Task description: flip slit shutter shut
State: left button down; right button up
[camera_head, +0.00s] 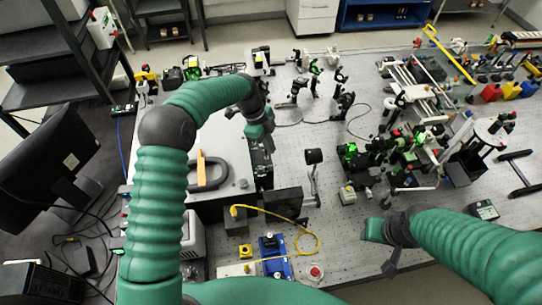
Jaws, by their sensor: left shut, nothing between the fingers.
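A white-topped instrument box (228,150) with dark sides stands left of the middle of the bench, with a dark loop-shaped part and an orange strip on its top. My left gripper (267,146) points down at the right side of this box, by dark fittings there. It is shut and empty. The slit shutter is too small or hidden behind the gripper, so I cannot tell its position or whether the gripper touches it. My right gripper (384,254) is low over the front right of the bench, away from the box; its fingers are not clear.
The perforated optical bench (325,240) carries several mounts and green-lit optics (350,150) at centre right. A black stand (313,157) stands right of the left gripper. A yellow cable (268,212) and blue device (274,257) lie in front. A monitor (42,160) is at far left.

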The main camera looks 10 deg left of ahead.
pick_arm(q)
jog(key=shift+w+a+f, duration=0.1)
jog(key=shift+a+f, duration=0.1)
jog(key=shift+f, duration=0.05)
jog(key=shift+d+r, duration=0.1)
jog(key=shift+r, duration=0.1)
jog(key=shift+r+p, duration=0.45)
jog(key=shift+r, duration=0.4)
notch_tip(320, 180, up, 9)
jog(key=w+b, duration=0.2)
jog(key=b, duration=0.1)
jog(key=shift+w+a, duration=0.3)
